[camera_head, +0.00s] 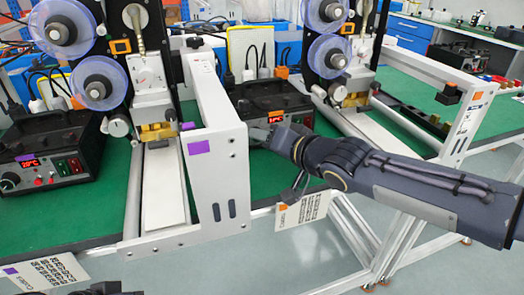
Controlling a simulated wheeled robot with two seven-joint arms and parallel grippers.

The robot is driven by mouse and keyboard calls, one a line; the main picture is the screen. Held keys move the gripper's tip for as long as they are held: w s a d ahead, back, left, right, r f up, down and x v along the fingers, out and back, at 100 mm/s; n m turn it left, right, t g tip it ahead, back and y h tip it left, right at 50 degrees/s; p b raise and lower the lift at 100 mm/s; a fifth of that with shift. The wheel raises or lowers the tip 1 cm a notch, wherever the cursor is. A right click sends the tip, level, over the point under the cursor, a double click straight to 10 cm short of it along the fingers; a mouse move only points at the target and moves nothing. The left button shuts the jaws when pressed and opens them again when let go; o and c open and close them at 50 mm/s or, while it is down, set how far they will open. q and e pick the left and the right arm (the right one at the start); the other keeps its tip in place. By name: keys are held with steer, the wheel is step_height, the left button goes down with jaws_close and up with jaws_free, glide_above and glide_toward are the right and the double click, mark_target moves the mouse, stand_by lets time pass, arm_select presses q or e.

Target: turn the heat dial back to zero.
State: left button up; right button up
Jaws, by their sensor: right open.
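A black heat control box (272,97) stands on the green bench behind the middle white frame. Its red display (276,117) is lit, but its digits are too small to read surely. My right gripper (258,134) reaches in from the right to the lower front of this box and is open. The heat dial there is hidden behind or between the fingers; I cannot tell whether they touch it. A second black control box (50,140) stands at the left, with a display reading about 20°C and a black dial (9,182) at its lower left.
White machine frames (217,150) with blue-rimmed reels (97,80) stand close on the left of my right gripper and behind it. A printed code card (302,211) hangs below my right forearm. Green bench top (50,215) is bare at the front left.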

steer(key=shift+b+x, duration=0.5)
steer(key=shift+x, duration=0.75)
arm_select(q)
steer(key=shift+f, duration=0.9)
arm_select(e)
steer(key=c, duration=1)
arm_select(q)
steer(key=shift+f, duration=0.15)
